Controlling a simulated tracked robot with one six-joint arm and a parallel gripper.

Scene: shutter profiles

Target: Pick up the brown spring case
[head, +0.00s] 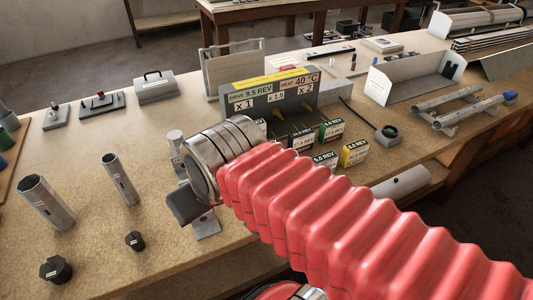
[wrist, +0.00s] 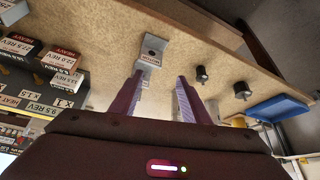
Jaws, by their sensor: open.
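My gripper (wrist: 158,84) is open in the wrist view, with nothing between its two fingers. Beyond the fingertips is a grey metal bracket (wrist: 152,50) with a hole. Several small labelled spring cases stand at the left of the wrist view, to the side of the fingers and apart from them. One of them (wrist: 20,42) looks brownish, but its shade is too dim to be sure it is the brown case. In the head view the cases cluster right of my wrist; a green one (head: 331,131) and a yellow one (head: 354,152) show clearly. My red arm partly hides the cluster.
A grey labelled rack (head: 270,98) stands behind the cases. Upright metal tubes (head: 45,200) and black knobs (head: 56,269) stand at left. Profiles on supports (head: 450,100) lie at right. A blue tray (wrist: 278,108) shows in the wrist view.

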